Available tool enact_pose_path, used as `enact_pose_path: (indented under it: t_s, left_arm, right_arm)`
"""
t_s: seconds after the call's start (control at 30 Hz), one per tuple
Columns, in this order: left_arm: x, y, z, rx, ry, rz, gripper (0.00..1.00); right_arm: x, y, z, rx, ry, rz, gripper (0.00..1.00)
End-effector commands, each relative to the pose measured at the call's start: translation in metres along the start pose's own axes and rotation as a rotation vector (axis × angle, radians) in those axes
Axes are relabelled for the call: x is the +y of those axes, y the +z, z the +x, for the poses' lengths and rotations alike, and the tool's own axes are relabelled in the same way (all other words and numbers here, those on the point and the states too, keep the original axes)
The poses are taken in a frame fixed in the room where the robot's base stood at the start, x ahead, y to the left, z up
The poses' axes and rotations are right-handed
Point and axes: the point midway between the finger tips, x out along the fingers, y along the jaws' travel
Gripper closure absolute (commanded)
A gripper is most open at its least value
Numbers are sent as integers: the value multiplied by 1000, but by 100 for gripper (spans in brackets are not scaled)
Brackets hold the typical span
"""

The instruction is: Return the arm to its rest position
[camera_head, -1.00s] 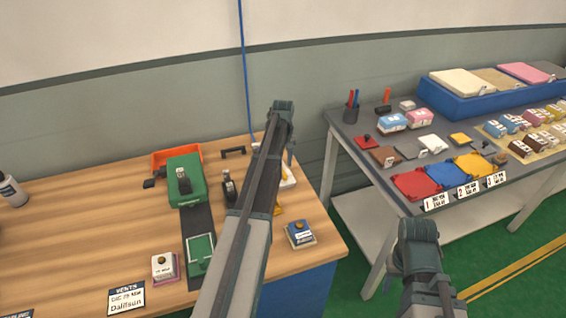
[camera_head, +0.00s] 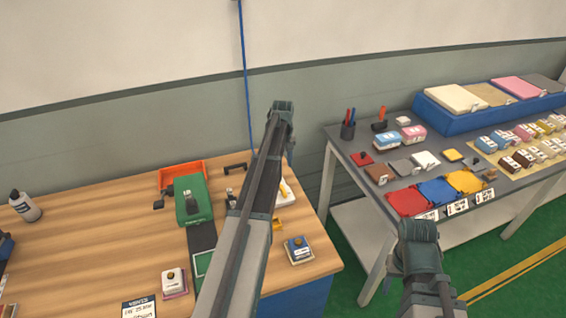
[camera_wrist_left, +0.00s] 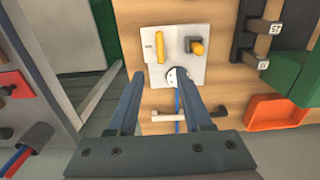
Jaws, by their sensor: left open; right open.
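My left arm (camera_head: 250,215) reaches up over the right end of the wooden bench in the head view; its gripper is hidden there. In the left wrist view my left gripper (camera_wrist_left: 162,75) shows two parallel fingers apart, with nothing held between them. Beyond the fingertips is a white plate (camera_wrist_left: 190,70) with a yellow stick, a yellow knob and a round disc; a blue cord runs near it. My right arm (camera_head: 420,262) shows at the lower right in the head view, in front of the grey table; its gripper is out of view.
The wooden bench (camera_head: 85,250) holds a green device (camera_head: 193,200), an orange tray (camera_head: 183,171) and a bottle (camera_head: 25,207). The grey table (camera_head: 345,152) holds coloured pads, small boxes and a blue tray (camera_head: 450,124). A floor gap separates bench and table.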

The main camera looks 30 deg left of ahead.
Motion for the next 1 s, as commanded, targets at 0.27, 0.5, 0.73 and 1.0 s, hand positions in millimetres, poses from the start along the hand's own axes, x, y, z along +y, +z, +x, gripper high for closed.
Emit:
enact_pose_path:
  t_s: [0.27,0.5,0.73,1.0]
  left_arm:
    - [1,2,0,0,0,3,50]
    - [35,93,2,-1,-17,201,50]
    - [64,260,5,0,-55,603,50]
    - [41,413,7,5,-99,1038,50]
  right_arm:
    - [0,0,0,0,0,0,50]
    - [0,0,2,0,0,0,50]
    - [0,0,5,0,0,0,50]
    - [-1,0,8,0,0,0,50]
